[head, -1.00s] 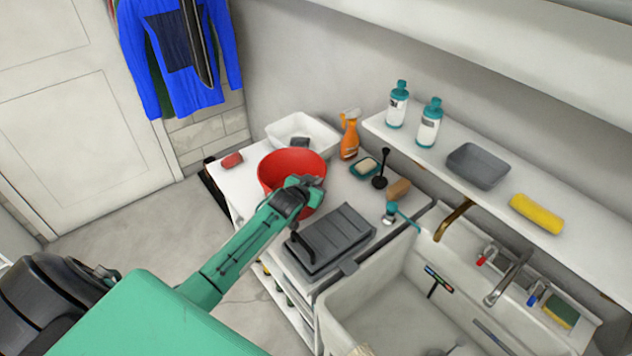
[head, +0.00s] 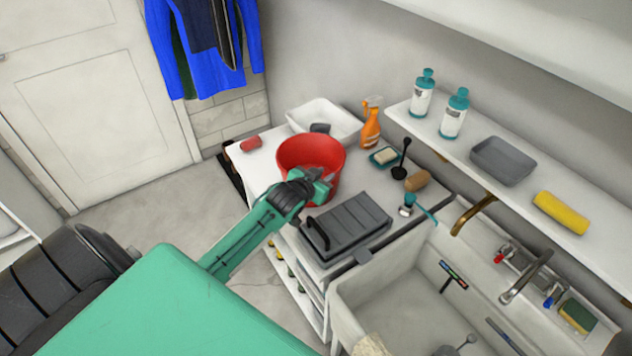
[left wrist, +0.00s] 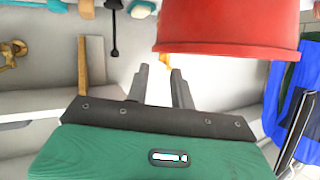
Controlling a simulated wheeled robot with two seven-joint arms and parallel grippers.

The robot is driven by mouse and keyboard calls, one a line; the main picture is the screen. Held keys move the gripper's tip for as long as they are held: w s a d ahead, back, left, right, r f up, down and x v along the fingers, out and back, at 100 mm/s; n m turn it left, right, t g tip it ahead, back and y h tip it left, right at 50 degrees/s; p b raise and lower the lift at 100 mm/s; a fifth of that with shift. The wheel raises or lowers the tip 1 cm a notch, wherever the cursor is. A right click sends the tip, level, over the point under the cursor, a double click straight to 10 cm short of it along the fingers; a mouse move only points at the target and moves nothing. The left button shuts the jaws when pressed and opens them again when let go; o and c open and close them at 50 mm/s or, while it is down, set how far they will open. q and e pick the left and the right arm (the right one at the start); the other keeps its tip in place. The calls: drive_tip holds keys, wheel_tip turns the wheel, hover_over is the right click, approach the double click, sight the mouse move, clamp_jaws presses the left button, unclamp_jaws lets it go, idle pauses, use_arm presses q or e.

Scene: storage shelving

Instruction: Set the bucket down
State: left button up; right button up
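The red bucket (head: 296,153) stands upright on the white counter at the back left, beside the grey ribbed board. In the left wrist view, which is upside down, its side and rim (left wrist: 225,49) fill the upper right. My left gripper (head: 324,183) is at the near side of the bucket and overlaps it in the head view. In the left wrist view its two fingers (left wrist: 160,76) are apart with nothing between them, near the rim. Whether a fingertip touches the bucket cannot be told. My right gripper is not in view.
The grey board (head: 345,226) lies in front. A sink (head: 385,285) is at the right, under a shelf with bottles. A red object (head: 251,144) lies left.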

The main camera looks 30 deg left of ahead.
use_arm(q)
drive_tip(key=v, duration=0.4)
drive_tip(key=shift+s, duration=0.15)
idle(0.4)
